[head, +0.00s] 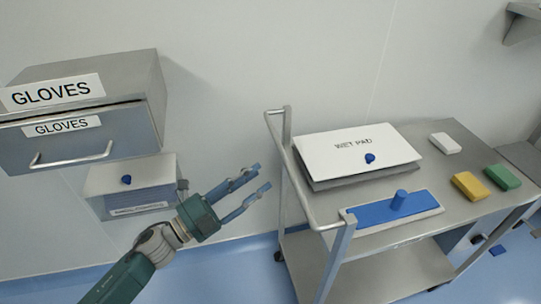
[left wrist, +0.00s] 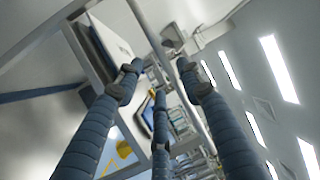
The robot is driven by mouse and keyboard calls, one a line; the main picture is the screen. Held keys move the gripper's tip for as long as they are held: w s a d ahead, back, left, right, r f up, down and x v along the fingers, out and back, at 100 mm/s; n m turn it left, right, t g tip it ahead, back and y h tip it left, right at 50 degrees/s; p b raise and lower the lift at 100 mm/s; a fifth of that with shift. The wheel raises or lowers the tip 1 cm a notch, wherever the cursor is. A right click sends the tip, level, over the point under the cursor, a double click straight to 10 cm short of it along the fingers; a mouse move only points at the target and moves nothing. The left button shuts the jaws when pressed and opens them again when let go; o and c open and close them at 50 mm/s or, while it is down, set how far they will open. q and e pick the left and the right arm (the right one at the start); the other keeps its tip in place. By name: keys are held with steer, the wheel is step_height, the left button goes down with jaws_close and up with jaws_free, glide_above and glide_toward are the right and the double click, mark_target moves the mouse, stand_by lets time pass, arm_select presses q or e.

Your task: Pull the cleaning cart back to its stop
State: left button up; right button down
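The cleaning cart (head: 375,190) stands at the right of the head view, a grey metal trolley with a lower shelf (head: 385,275). Its tubular handle (head: 308,185) is at its left end. My left gripper (head: 262,178) is just left of the handle, fingers spread and pointing towards it, with nothing held. A small gap seems to separate the fingertips from the handle. In the left wrist view the blue fingers are apart, and a metal bar (left wrist: 150,35), likely the handle, runs between them. My right gripper is in neither view.
The cart top carries a WET PAD box (head: 350,155), a blue mop pad (head: 393,208), and white, yellow and green blocks (head: 468,186). A GLOVES drawer unit (head: 85,110) and a smaller box (head: 130,185) are on the wall at left. Blue pieces lie low at the right.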

mark_target(284, 159)
arm_select(q)
steer(key=x, duration=1)
steer(key=shift+s+f, duration=0.1)
jaws_close()
